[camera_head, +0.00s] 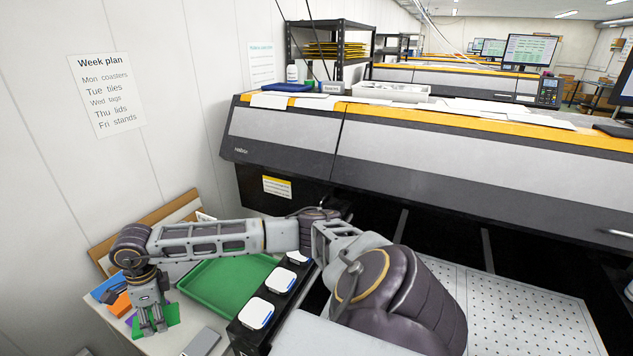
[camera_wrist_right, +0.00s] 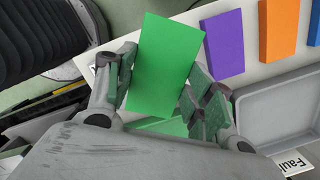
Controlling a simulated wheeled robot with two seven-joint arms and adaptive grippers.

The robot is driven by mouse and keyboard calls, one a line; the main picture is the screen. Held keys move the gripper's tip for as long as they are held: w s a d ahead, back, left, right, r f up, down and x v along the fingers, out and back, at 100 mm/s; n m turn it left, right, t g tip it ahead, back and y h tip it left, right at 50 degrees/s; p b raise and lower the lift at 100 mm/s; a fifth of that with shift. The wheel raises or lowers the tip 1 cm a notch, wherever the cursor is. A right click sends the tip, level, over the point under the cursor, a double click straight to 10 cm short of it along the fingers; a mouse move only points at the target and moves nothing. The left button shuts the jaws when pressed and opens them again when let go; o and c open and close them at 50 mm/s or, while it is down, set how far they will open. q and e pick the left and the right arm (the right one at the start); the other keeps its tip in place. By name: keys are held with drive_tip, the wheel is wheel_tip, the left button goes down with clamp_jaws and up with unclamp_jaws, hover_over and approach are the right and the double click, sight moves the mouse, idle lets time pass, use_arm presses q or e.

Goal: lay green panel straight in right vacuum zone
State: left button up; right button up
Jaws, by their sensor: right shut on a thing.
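My right gripper (camera_head: 153,325) reaches over to the lower left of the head view, fingers pointing down. It is shut on a green panel (camera_wrist_right: 165,60), which sits between the fingers in the right wrist view. In the head view the green panel (camera_head: 172,314) shows partly behind the fingers. More green (camera_wrist_right: 163,127) shows below the held panel in the wrist view, probably another panel. The perforated vacuum bed (camera_head: 500,300) lies at the lower right of the head view; its zone borders are hard to make out. My left gripper is not in view.
A purple panel (camera_wrist_right: 223,45) and orange panels (camera_wrist_right: 279,30) lie beside the gripper. A grey tray (camera_wrist_right: 250,115) with a partly cut-off label is near. The printer (camera_head: 430,150) stands behind.

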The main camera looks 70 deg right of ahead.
drive_tip(key=n, duration=0.6)
drive_tip(key=shift+s+a+f+g, duration=0.2)
drive_tip(key=shift+a+g, duration=0.1)
drive_tip(key=shift+a, duration=0.1)
drive_tip(key=n, duration=0.4)
drive_tip(key=a+n, duration=0.1)
drive_tip(key=n, duration=0.2)
drive_tip(key=shift+s+f+g, duration=0.1)
drive_tip(key=shift+s+g, duration=0.25)
drive_tip(key=shift+g, duration=0.05)
drive_tip(key=n, duration=0.4)
drive_tip(key=shift+s+a+f+n, duration=0.1)
drive_tip(key=shift+s+a+n, duration=0.15)
drive_tip(key=shift+n, duration=0.05)
drive_tip(key=shift+s+a+n+g+h, duration=0.15)
drive_tip(key=shift+a+n, duration=0.05)
drive_tip(key=shift+n, duration=0.9)
drive_tip(key=shift+s+a+n+g+h, duration=0.1)
drive_tip(key=shift+a+n, duration=0.1)
drive_tip(key=shift+n, duration=0.9)
drive_tip(key=shift+s+a+n+g+h, duration=0.15)
drive_tip(key=shift+a+n, duration=0.05)
drive_tip(key=shift+n, duration=0.9)
drive_tip(key=shift+a+r+n, duration=0.2)
drive_tip(key=shift+n, duration=0.4)
